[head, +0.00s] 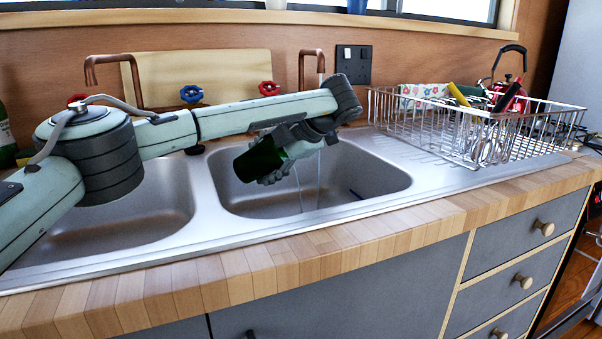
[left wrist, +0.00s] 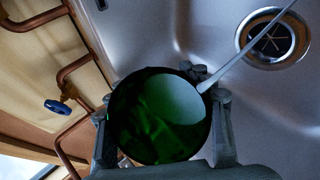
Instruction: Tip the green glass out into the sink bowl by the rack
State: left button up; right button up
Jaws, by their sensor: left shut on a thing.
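The green glass (head: 260,160) is held in my left gripper (head: 279,172), tilted well over, above the sink bowl by the rack (head: 370,172). In the left wrist view the round green glass (left wrist: 150,135) sits between the two fingers of my left gripper (left wrist: 162,102), with a pale area showing inside it. A thin pale stream runs from the glass's rim towards the upper right there. Thin streams also show below the gripper in the head view. The bowl's drain (left wrist: 272,40) is clear of the glass. My right gripper is not in view.
A wire dish rack (head: 470,130) with several items stands right of the bowl. A second sink bowl (head: 150,215) lies to the left, partly behind my arm. Copper taps (head: 311,62) rise behind the sink. The wooden counter front (head: 300,255) is clear.

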aim_at(267, 150)
pick_arm(q)
jog(key=shift+r+y, duration=0.4)
jog(key=shift+y, duration=0.2)
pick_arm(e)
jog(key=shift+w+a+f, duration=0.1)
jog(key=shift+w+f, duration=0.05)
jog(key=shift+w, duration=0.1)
pick_arm(q)
jog(key=shift+r+t+y, duration=0.3)
jog(key=shift+y, duration=0.3)
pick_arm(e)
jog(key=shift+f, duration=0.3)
pick_arm(q)
jog(key=shift+d+r+m+y, duration=0.15)
jog(key=shift+m+y, duration=0.15)
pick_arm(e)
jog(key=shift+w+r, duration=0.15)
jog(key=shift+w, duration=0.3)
pick_arm(q)
jog(key=shift+s+d+r+t+y, duration=0.1)
jog(key=shift+d+r+t+y, duration=0.2)
jog(key=shift+d+y, duration=0.15)
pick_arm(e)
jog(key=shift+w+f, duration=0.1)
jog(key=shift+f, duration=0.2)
pick_arm(q)
jog(key=shift+a+p, duration=0.1)
jog(key=shift+p, duration=0.2)
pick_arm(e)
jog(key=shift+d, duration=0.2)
